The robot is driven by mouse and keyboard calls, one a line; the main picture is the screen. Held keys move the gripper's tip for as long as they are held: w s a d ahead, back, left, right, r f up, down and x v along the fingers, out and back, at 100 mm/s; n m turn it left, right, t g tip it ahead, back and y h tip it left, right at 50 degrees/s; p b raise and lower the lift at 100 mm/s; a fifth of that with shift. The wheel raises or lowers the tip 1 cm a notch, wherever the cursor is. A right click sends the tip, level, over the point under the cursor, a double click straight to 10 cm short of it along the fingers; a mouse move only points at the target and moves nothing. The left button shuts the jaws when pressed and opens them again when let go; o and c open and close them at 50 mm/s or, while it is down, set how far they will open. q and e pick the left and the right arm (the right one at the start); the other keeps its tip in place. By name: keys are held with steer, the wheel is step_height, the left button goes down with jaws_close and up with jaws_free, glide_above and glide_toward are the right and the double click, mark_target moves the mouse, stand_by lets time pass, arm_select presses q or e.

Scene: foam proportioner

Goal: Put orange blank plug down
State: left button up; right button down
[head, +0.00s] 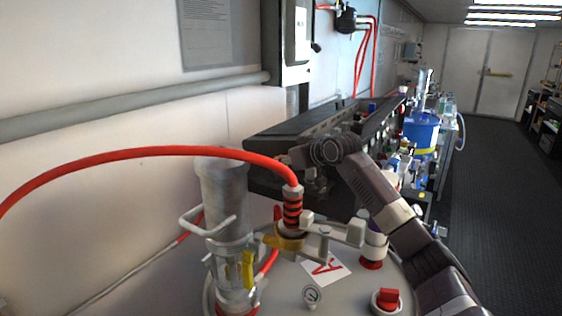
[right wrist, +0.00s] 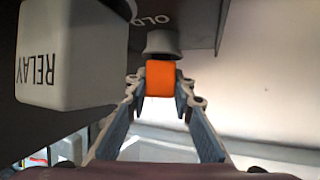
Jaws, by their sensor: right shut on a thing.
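The orange blank plug (right wrist: 161,80) is between the two fingers of my right gripper (right wrist: 161,86), which is shut on it. The plug's far end meets or nearly meets a grey round fitting (right wrist: 161,43) under a dark panel marked "OLD"; I cannot tell if they touch. In the head view my right arm reaches in from the lower right to the long dark bench unit by the wall. The gripper's fingers and the plug are hidden there. My left gripper is not in view.
A pale block marked "RELAY" (right wrist: 72,55) hangs close to the left of the right gripper. In front stand a tank top (head: 345,292), a clear cylinder (head: 226,195) and a red hose (head: 140,153). A blue bucket (head: 421,133) stands further along. The floor at right is clear.

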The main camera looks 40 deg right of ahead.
steer(key=shift+a+f, duration=0.1)
steer(key=shift+f, duration=0.05)
steer(key=c, duration=1.7)
jaws_free()
steer(key=shift+r+b+v, duration=0.2)
steer(key=shift+b+v, duration=2.55)
steer(key=shift+v, duration=3.4)
steer(key=shift+w, duration=0.1)
